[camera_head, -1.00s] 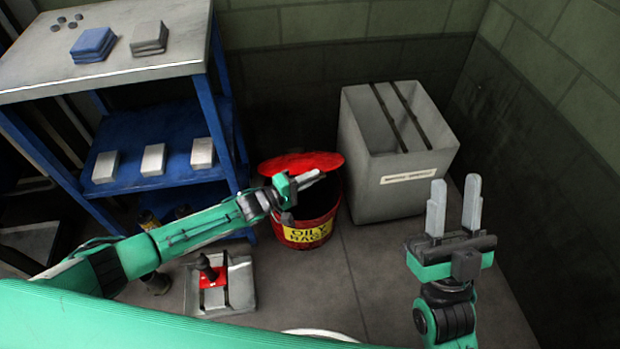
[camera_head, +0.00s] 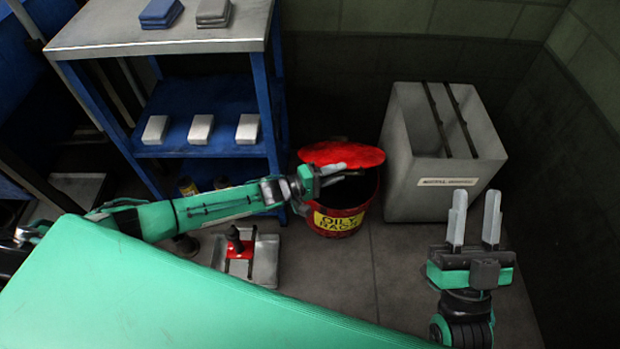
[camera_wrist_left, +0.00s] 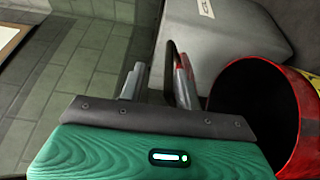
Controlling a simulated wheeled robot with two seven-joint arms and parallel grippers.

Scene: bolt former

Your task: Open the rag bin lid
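The red rag bin (camera_head: 338,222), with a yellow "OILY RAGS" label, stands on the floor. Its red lid (camera_head: 345,152) is raised and tilted back at the far side, with the dark opening showing below it. My left gripper (camera_head: 335,175) is at the opening, in front of the lid. In the left wrist view its fingers (camera_wrist_left: 160,85) are apart, and the lid (camera_wrist_left: 173,72) appears nearly edge-on by the right finger; I cannot tell whether they touch. The open bin's mouth (camera_wrist_left: 255,115) is at right there. My right gripper (camera_head: 475,220) is open and empty, pointing up.
A grey slotted box (camera_head: 440,190) stands right of the bin. A blue-framed bench (camera_head: 160,42) with blocks stands at left. A floor plate with a red-based part (camera_head: 240,245) lies front left of the bin. Floor (camera_head: 390,280) between the bin and my right gripper is clear.

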